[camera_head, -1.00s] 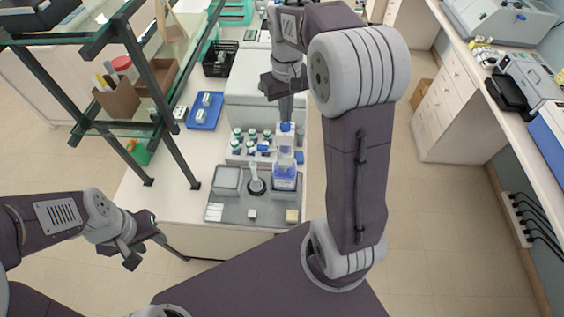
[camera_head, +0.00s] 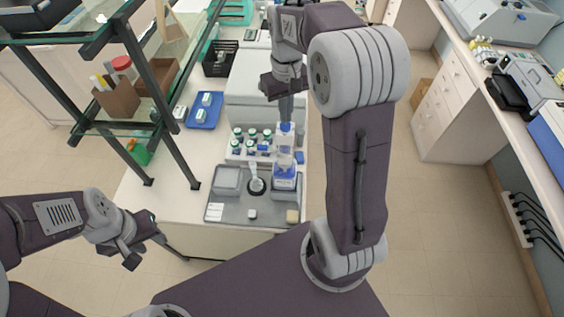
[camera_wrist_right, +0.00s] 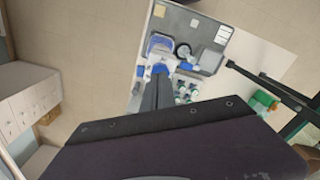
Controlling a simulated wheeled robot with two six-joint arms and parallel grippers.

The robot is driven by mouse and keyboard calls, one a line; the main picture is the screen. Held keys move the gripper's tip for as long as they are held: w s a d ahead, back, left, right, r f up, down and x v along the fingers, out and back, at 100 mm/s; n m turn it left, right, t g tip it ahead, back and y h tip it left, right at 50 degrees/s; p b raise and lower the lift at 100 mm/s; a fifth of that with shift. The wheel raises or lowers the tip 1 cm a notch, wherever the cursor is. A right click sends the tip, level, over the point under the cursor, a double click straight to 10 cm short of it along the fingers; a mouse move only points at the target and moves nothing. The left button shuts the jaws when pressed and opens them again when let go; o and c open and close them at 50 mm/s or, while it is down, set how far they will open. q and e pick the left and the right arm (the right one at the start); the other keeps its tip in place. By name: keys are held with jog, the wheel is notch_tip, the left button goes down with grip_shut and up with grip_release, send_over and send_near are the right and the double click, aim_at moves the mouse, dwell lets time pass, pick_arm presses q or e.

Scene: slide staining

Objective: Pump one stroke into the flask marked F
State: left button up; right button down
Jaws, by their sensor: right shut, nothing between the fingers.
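A small clear flask (camera_head: 256,172) stands on a dark round base left of the bottle. No letter F is legible. My left gripper (camera_head: 134,262) is off to the left, away from the tray; its jaw opening is unclear.
Several small bottles (camera_head: 239,142) stand in a rack behind the tray. A white box-shaped unit (camera_head: 240,98) is behind them. A blue tray (camera_head: 205,112) lies at left, beside a dark shelf frame (camera_head: 172,135).

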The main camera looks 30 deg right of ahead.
jog(key=shift+s+f+b, duration=0.1)
jog(key=shift+f+b, duration=1.25)
jog(key=shift+f, duration=0.75)
notch_tip(320, 180, up, 3)
jog(key=p, duration=0.3)
jog(key=shift+f, duration=0.15)
jog(key=shift+r+p, duration=0.8)
notch_tip(320, 180, up, 5)
jog(key=p, duration=0.5)
jog(key=shift+r, duration=0.15)
